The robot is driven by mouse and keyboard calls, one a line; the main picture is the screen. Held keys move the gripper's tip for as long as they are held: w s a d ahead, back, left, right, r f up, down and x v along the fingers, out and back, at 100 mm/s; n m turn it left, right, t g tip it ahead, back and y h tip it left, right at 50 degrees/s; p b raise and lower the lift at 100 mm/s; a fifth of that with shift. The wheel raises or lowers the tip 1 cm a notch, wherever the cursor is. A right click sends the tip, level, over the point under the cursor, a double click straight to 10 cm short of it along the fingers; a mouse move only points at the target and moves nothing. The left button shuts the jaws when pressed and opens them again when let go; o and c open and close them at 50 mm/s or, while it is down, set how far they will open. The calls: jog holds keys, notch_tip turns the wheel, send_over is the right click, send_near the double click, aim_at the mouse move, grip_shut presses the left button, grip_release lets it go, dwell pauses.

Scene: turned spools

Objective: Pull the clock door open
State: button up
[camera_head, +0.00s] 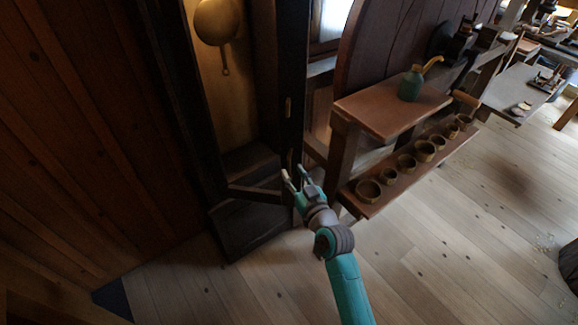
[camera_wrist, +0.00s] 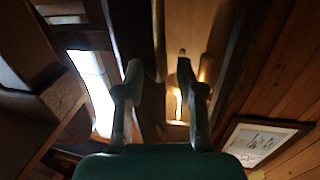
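The tall dark wooden clock case (camera_head: 180,90) stands left of centre in the head view, with a brass pendulum (camera_head: 217,22) showing inside its lit interior. The dark clock door (camera_head: 292,75) is a narrow upright at the right of the opening, with a small pale fitting (camera_head: 288,107). How far it stands open I cannot tell. My gripper (camera_head: 293,176) is low beside this upright, its fingers apart. In the wrist view my gripper (camera_wrist: 158,72) is open, with a dark strip seen between the fingers; contact with it is unclear. Nothing is visibly held.
Right of my gripper is a brown shelf unit (camera_head: 390,108) with a green bottle (camera_head: 411,84) on top and several small cups on its lower shelf (camera_head: 440,160). A plank wall (camera_head: 80,150) is at left.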

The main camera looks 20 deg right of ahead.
aim_at(289, 166)
jog(key=shift+w+a, duration=0.2)
jog(key=shift+w, duration=1.7)
grip_shut()
